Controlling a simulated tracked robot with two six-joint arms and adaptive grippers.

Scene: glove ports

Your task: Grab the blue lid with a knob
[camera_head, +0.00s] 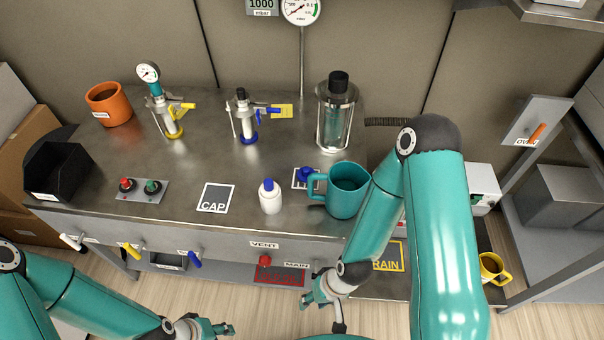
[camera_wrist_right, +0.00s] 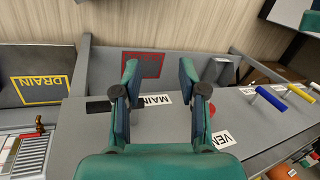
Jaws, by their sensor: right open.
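The blue lid with a knob (camera_head: 306,174) sits on a white label on the steel bench, just left of the teal mug (camera_head: 348,190), which partly crowds it. My right gripper (camera_head: 320,298) is open and empty in front of the bench edge, below and apart from the lid. In the right wrist view its two fingers (camera_wrist_right: 158,75) stand apart with nothing between them, and the lid does not show there. My left gripper (camera_head: 218,328) is low at the bottom edge, far from the lid; its jaw opening is unclear.
A white bottle with a blue cap (camera_head: 270,198) stands left of the lid, beside the CAP label (camera_head: 213,198). A glass vessel (camera_head: 335,115) stands behind. The red VENT knob (camera_head: 265,261) and a blue handle (camera_head: 194,260) stick out from the bench front.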

